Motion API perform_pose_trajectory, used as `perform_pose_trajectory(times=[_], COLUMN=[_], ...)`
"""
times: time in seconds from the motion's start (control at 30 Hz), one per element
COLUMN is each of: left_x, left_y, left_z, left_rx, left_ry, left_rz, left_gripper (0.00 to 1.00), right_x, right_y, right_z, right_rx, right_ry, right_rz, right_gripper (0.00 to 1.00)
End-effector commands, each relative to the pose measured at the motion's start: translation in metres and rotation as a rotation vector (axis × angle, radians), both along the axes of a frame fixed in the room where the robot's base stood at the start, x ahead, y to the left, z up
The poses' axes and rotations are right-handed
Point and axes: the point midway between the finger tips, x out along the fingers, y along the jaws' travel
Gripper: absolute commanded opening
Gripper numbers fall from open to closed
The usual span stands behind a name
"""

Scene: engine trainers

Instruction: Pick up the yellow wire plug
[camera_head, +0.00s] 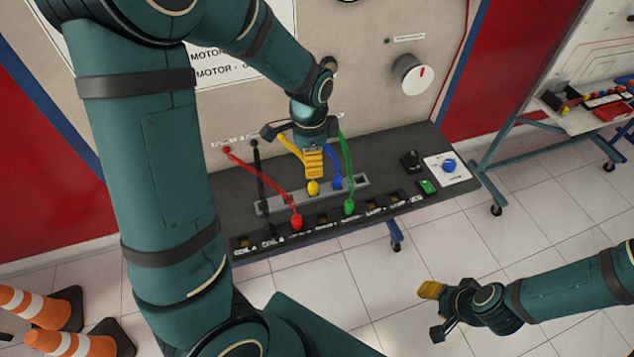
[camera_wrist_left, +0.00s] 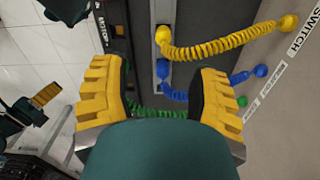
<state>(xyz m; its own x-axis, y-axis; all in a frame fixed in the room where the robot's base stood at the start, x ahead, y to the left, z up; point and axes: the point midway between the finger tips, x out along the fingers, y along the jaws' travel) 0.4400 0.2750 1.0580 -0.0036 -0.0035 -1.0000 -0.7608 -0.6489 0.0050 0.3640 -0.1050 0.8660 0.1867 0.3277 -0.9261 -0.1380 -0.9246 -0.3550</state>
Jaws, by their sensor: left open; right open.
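The yellow wire plug (camera_head: 313,188) sits in the grey slotted strip on the black console shelf. In the left wrist view the yellow plug (camera_wrist_left: 162,36) is ahead of the fingers, with its coiled yellow wire running right to a socket on the panel. My left gripper (camera_head: 313,172) is over the strip, just above and behind the yellow plug in the head view. In the wrist view its yellow-padded fingers (camera_wrist_left: 158,75) are spread apart with nothing held, and the plug is beyond their tips. My right gripper (camera_head: 433,311) is open and empty, away from the console over the floor.
A blue plug (camera_head: 337,183) stands close beside the yellow one. A green plug (camera_head: 349,207) and a red plug (camera_head: 297,222) are in the front row, with wires crossing nearby. A black wire (camera_head: 259,172) hangs left. The upright panel (camera_head: 375,110) rises behind. Traffic cones (camera_head: 60,341) stand lower left.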

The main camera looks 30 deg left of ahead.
Motion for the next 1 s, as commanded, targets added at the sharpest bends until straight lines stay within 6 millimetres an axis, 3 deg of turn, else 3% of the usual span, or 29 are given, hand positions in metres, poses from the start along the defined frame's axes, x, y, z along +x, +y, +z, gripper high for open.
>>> perform_pose_trajectory(times=[0.1, 0.3, 0.57, 0.8, 1.0], left_x=[-0.001, -0.001, 0.002, 0.007, 0.008], left_y=[-0.001, 0.0, 0.0, 0.001, 0.001], left_z=[-0.027, -0.058, -0.075, -0.109, -0.119], left_rx=[0.001, 0.0, -0.001, 0.0, 0.0], left_ry=[0.007, 0.005, 0.002, 0.004, 0.0], left_rz=[0.001, 0.001, 0.002, 0.003, 0.001], left_gripper=[0.6, 0.6, 0.6, 0.6, 0.6], right_x=[0.0, 0.0, 0.001, 0.001, 0.001], right_y=[0.0, 0.0, 0.0, 0.001, 0.001], right_z=[-0.006, -0.01, -0.012, -0.016, -0.017], right_rx=[-0.001, -0.002, -0.003, -0.003, -0.004], right_ry=[0.0, 0.0, 0.0, 0.0, 0.0], right_rz=[0.0, 0.0, -0.001, -0.001, -0.001], right_gripper=[0.47, 0.47, 0.47, 0.47, 0.47])
